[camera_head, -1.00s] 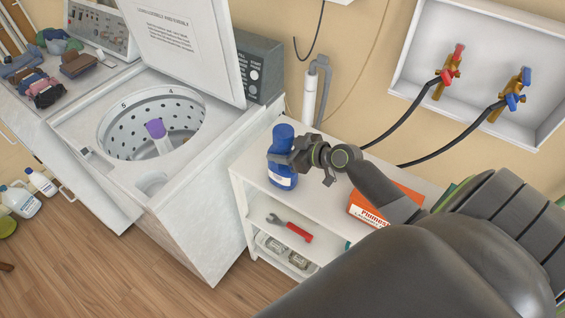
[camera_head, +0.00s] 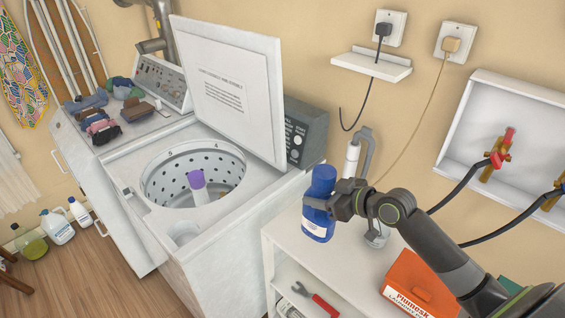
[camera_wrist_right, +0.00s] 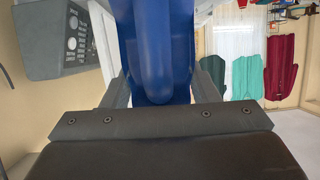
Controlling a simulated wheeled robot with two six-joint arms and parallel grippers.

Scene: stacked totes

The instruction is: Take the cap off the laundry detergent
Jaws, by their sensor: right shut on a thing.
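The laundry detergent (camera_head: 317,222) is a blue bottle with a pale label, upright at the white shelf's left end in the head view. Its blue cap (camera_head: 324,175) is on top, above the gripper. My right gripper (camera_head: 318,203) is shut around the bottle's upper body, reaching in from the right. In the right wrist view the blue bottle (camera_wrist_right: 157,50) fills the space between the two fingers. I cannot tell whether its base touches the shelf. My left gripper is in neither view.
An open washing machine (camera_head: 225,235) with a purple-topped agitator (camera_head: 197,180) stands left of the shelf (camera_head: 280,240). An orange box (camera_head: 408,285) and a wrench (camera_head: 318,300) are on the shelf unit. A white dispenser (camera_head: 352,160) stands close behind the bottle.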

